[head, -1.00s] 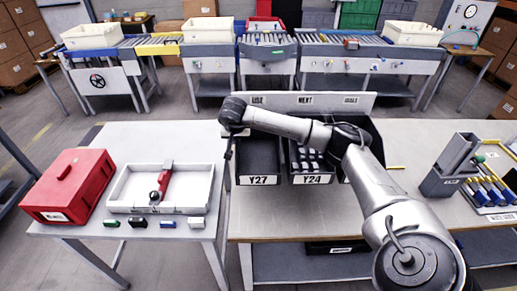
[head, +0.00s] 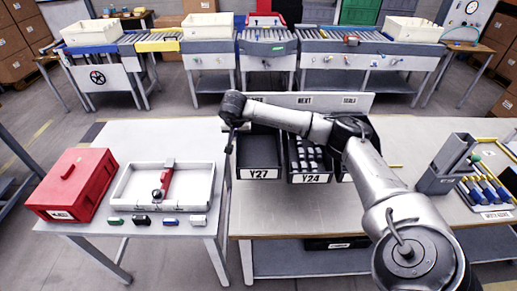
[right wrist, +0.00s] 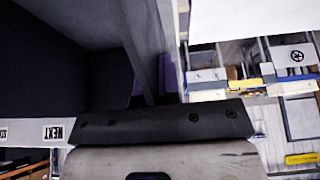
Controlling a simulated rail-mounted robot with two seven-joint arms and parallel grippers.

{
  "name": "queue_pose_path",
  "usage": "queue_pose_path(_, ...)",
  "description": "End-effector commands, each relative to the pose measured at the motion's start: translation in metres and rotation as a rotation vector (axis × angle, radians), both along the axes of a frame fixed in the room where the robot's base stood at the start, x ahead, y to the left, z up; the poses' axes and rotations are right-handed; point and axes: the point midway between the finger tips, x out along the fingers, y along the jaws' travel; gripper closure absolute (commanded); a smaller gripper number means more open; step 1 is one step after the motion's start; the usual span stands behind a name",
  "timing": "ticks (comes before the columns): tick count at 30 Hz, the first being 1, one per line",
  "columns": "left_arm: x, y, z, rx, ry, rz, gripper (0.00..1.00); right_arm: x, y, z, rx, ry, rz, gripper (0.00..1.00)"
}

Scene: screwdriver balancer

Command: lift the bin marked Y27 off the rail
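The bin marked Y27 (head: 259,173) is dark with a white label on its front. In the head view its front sits slightly higher than that of the neighbouring bin Y24 (head: 310,178). My right gripper (head: 229,146) reaches down at its left side wall and appears shut on that wall. In the right wrist view the bin's dark inside (right wrist: 100,75) fills the upper left, with its side wall running up from the gripper. The rail under the bins is hidden. My left gripper is not in view.
The bin Y24, holding dark parts, stands close on the right. A panel with signs (head: 350,101) rises behind. On the left table are a red box (head: 70,184) and a white tray (head: 192,206). A grey holder and screwdrivers (head: 483,190) are at right.

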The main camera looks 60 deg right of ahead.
Motion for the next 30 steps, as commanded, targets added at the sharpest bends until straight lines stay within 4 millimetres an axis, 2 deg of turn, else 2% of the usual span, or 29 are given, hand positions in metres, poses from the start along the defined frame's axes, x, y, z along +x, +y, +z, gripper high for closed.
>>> queue_pose_path(5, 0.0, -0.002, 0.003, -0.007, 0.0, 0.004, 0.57, -0.002, 0.003, 0.003, -0.005, -0.004, 0.0, 1.0)
queue_pose_path(30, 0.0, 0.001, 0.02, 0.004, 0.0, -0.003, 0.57, -0.029, 0.06, 0.001, -0.001, 0.0, 0.001, 1.0)
